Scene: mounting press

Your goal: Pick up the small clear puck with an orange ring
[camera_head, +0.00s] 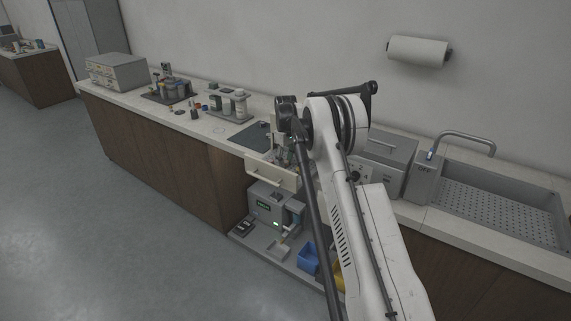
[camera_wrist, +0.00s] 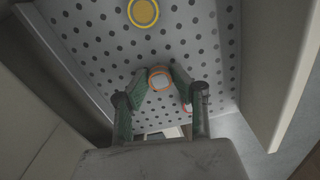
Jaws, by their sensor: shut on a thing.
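The small clear puck with an orange ring (camera_wrist: 160,79) shows in the wrist view between the two green fingertips of my gripper (camera_wrist: 159,84). The fingers are shut on it from its left and right sides. A yellow-ringed disc (camera_wrist: 143,13) lies farther off at the top edge. In the head view my arm hides the puck, and the fingers cannot be made out clearly.
The pieces are over a light perforated surface (camera_wrist: 95,45) with walls on both sides. In the head view an open drawer (camera_head: 271,172) juts out below my arm's end. A grey device (camera_head: 270,205) and blue bin (camera_head: 307,258) are below. A perforated sink (camera_head: 490,210) is right.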

